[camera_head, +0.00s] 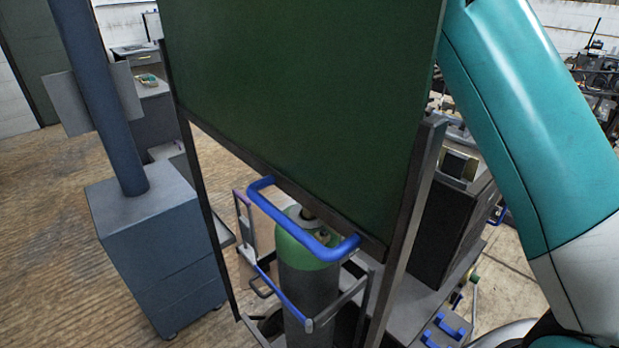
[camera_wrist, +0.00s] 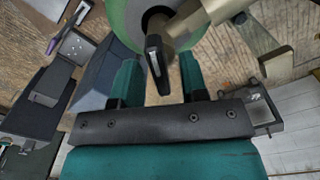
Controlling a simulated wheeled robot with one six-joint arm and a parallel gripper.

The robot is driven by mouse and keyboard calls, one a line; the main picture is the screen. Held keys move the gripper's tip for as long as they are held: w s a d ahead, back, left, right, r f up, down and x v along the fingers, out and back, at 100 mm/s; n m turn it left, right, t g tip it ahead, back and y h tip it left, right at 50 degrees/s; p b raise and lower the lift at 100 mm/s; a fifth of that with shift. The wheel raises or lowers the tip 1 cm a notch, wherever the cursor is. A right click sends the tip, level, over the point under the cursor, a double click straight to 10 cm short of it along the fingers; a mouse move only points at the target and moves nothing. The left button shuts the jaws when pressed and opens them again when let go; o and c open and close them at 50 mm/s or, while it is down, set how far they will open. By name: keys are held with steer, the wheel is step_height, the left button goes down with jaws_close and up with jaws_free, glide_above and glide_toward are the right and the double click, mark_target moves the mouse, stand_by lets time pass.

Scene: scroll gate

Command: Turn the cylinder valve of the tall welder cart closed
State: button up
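The gas cylinder (camera_head: 308,285) stands in the cart, grey with a green shoulder, below a dark green panel in the head view. The cart has a blue handle (camera_head: 290,222) across the cylinder's top. The valve is barely visible there. In the wrist view, the cylinder's green top (camera_wrist: 124,20) is at the upper edge, with a brass-coloured valve body (camera_wrist: 197,22) and a dark valve handle (camera_wrist: 156,62). My gripper (camera_wrist: 158,68) has its two teal fingers apart, one on each side of the dark handle, with gaps visible. Contact cannot be seen. My gripper is outside the head view.
The large dark green panel (camera_head: 300,90) on metal posts fills the middle of the head view. A blue-grey cabinet (camera_head: 155,250) with a column stands left. A black box-shaped unit (camera_head: 450,235) stands right of the cylinder. Wooden floor (camera_head: 50,230) lies open at the left.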

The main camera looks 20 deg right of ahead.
jaws_close()
